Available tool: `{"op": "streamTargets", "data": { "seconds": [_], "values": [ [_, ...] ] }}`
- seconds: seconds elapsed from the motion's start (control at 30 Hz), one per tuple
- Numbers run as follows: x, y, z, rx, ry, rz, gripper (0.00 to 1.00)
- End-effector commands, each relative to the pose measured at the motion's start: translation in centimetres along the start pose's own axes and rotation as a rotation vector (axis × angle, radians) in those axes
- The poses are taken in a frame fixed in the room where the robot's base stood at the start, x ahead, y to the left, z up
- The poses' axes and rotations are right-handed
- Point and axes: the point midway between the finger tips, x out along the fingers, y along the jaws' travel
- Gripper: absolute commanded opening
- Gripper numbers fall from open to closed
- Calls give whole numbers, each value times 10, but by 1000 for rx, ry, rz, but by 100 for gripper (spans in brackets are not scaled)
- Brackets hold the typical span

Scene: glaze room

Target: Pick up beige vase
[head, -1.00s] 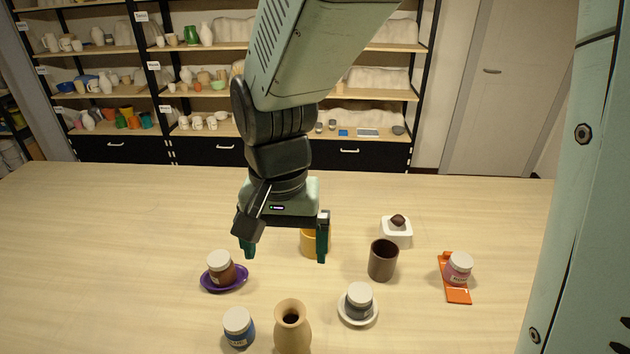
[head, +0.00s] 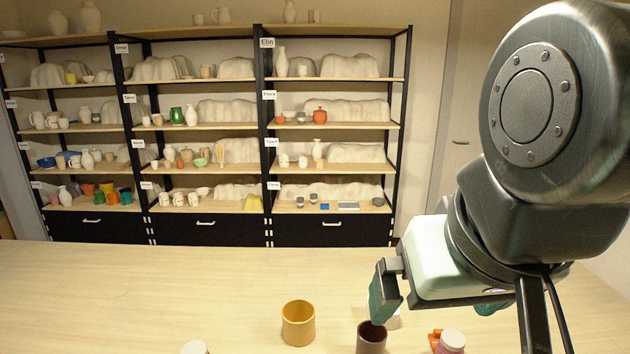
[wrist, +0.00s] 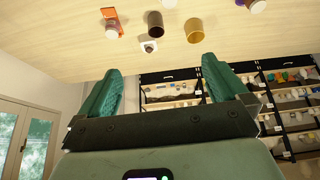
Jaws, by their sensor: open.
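The beige vase is not in view in either current picture; the near part of the table, where it stood earlier, is out of the head view's frame. My gripper (head: 440,297) is raised at the right of the head view, its teal fingers apart and nothing between them. In the wrist view my gripper (wrist: 162,72) also shows open and empty, facing the shelves, with the table upside down at the top.
A yellow cup (head: 298,323) and a brown cup (head: 371,340) stand on the table (head: 130,300). A pink jar (head: 450,342) is at the right by an orange holder (wrist: 112,24). A white block (wrist: 149,46) shows in the wrist view. The table's left is clear.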

Motion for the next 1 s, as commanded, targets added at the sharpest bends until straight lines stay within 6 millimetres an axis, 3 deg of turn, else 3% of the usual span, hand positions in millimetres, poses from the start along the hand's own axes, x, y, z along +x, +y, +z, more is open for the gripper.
{"op": "streamTargets", "data": {
  "seconds": [0.07, 0.17, 0.5, 0.67, 1.0],
  "values": [
    [0, 0, 0, 0, 0, 0, 100],
    [0, 0, 0, 0, -1, 0, 86],
    [6, -1, 1, 0, -31, -8, 86],
    [37, -9, 12, 12, -209, -69, 86],
    [113, -46, 48, 270, -748, -357, 86]
  ]
}}
